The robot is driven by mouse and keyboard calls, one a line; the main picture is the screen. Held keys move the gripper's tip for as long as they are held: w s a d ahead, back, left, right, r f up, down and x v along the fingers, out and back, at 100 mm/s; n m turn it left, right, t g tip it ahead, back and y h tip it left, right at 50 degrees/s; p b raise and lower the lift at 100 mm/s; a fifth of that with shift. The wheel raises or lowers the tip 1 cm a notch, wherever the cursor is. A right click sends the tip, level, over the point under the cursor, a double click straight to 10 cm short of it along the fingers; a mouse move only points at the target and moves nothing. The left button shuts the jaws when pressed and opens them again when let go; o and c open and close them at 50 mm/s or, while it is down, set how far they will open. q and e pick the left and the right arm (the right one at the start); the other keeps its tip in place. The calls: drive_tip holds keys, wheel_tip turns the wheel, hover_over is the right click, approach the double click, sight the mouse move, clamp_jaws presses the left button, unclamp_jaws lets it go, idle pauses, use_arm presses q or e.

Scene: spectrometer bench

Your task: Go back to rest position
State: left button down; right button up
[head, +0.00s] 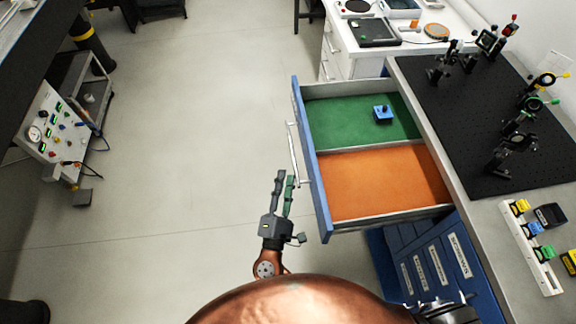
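My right gripper (285,180) is low in the middle of the head view, over the bare floor and just left of the open drawer's front. One finger looks grey and the other green. The fingertips look a little apart, with nothing visible between them. The gripper is apart from the drawer handle (295,155). My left gripper is not in the head view.
The open drawer (323,190) has a green section (345,120) holding a small blue part (383,114), and an empty orange section (385,182). An optics breadboard (470,125) lies on the right bench. An instrument cart (45,130) stands left. The floor between is clear.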

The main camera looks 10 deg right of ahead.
drive_tip(key=shift+s+a+f, duration=0.1)
drive_tip(key=shift+s+a, duration=0.1)
drive_tip(key=shift+s, duration=0.3)
drive_tip(key=shift+f, duration=0.1)
